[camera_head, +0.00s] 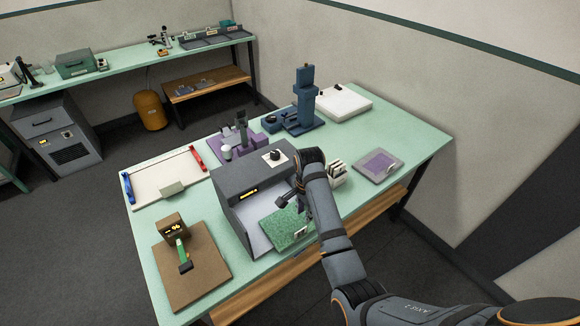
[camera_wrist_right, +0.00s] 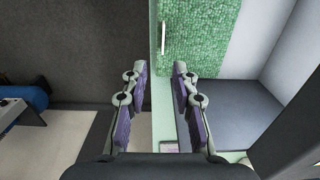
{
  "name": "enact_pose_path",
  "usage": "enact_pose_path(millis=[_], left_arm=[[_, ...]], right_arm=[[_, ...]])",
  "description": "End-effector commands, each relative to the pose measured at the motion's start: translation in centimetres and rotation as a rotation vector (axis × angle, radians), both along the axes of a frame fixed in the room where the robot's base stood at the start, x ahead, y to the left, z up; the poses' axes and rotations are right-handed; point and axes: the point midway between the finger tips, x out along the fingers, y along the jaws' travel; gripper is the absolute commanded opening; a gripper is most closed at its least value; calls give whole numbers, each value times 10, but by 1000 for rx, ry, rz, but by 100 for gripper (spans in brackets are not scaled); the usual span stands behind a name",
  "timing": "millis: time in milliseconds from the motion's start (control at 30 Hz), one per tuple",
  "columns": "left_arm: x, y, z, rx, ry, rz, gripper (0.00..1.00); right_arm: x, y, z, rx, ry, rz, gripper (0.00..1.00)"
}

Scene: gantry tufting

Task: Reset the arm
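My right arm comes in from the lower right in the head view, and its gripper (camera_head: 287,200) hangs over the front of the grey boxy machine (camera_head: 238,190). In the right wrist view the right gripper (camera_wrist_right: 160,70) has its two fingers spread apart, with nothing between them. A green tufted panel (camera_head: 284,228) sticks out of the machine's open front; it also shows in the wrist view (camera_wrist_right: 205,40), beyond the fingertips. A small pale handle (camera_wrist_right: 162,38) stands at the panel's edge. My arm hides part of the panel in the head view. My left gripper is not in view.
The mint-green table (camera_head: 420,143) also bears a brown stand (camera_head: 190,280), a white tray (camera_head: 150,185), a purple device (camera_head: 240,142), a blue press (camera_head: 304,100), a white slab (camera_head: 345,103) and a grey-purple pad (camera_head: 378,166). The table's front right is fairly clear.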

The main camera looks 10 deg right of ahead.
Motion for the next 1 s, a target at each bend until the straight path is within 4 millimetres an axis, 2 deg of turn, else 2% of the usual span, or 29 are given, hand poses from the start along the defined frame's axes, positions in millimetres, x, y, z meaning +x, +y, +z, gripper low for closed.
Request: enact_pose_path(millis=[133, 200, 267, 333, 433, 500, 700, 1000], left_arm=[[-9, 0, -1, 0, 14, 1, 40], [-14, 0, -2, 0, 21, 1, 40], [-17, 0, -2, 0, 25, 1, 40], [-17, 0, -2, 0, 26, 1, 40], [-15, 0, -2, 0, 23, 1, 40], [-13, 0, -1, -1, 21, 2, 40], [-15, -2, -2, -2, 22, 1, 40], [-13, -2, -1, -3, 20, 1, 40]], right_arm=[[-2, -1, -2, -1, -1, 6, 28], [-11, -8, -9, -5, -11, 45, 28], [-27, -20, -19, -16, -29, 120, 28], [-54, -39, -30, -41, -64, 252, 28], [-92, -59, -35, -86, -111, 462, 28], [-113, -67, -34, -116, -135, 587, 28], [-159, -79, -20, -190, -178, 880, 28], [-211, -80, 12, -280, -222, 1256, 28]])
